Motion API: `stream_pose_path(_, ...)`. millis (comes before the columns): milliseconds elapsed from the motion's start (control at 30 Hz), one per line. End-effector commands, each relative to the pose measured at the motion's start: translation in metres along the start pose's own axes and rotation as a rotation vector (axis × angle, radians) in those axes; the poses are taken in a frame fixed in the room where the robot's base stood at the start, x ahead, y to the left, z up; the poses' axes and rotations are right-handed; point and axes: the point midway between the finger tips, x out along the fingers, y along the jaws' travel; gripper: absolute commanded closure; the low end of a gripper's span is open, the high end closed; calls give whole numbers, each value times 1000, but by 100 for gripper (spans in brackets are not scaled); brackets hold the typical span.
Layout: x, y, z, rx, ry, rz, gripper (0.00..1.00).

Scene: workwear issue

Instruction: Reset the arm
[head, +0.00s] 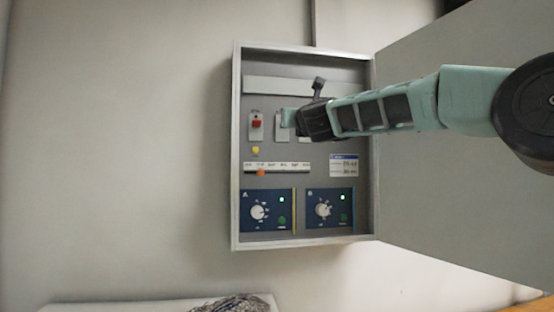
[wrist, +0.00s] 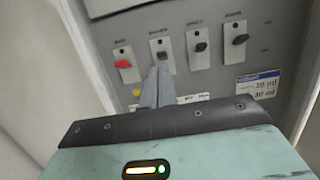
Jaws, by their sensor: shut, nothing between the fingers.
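My gripper (head: 288,118) is shut and empty in front of the upper part of an open wall cabinet (head: 236,150). In the wrist view my gripper's closed fingers (wrist: 158,82) point at the second switch (wrist: 159,46), a dark lever on a light plate. I cannot tell whether they touch it. In the head view my arm hides most of the switch row. A red switch (head: 256,123) is left of my gripper; it also shows in the wrist view (wrist: 123,64). Two more dark switches (wrist: 200,46) (wrist: 240,39) sit to the right in the wrist view.
Below are a yellow button (head: 256,150), a label strip (head: 290,167) and two blue dial panels, A (head: 250,226) and B (head: 312,226), each with a lit indicator. A blue-and-white label (head: 344,166) is at right. The open cabinet door (head: 440,210) stands right, behind my arm.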

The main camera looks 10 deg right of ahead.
Motion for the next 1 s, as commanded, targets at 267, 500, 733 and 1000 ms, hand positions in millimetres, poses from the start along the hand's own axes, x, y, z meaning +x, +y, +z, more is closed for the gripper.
stream_pose_path(267,-9,22,-16,-90,25,56,100)
stream_pose_path(500,-82,126,-111,-642,113,412,100)
stream_pose_path(733,-194,193,-219,-1203,98,842,100)
stream_pose_path(1000,-350,204,-337,-1761,-81,1411,100)
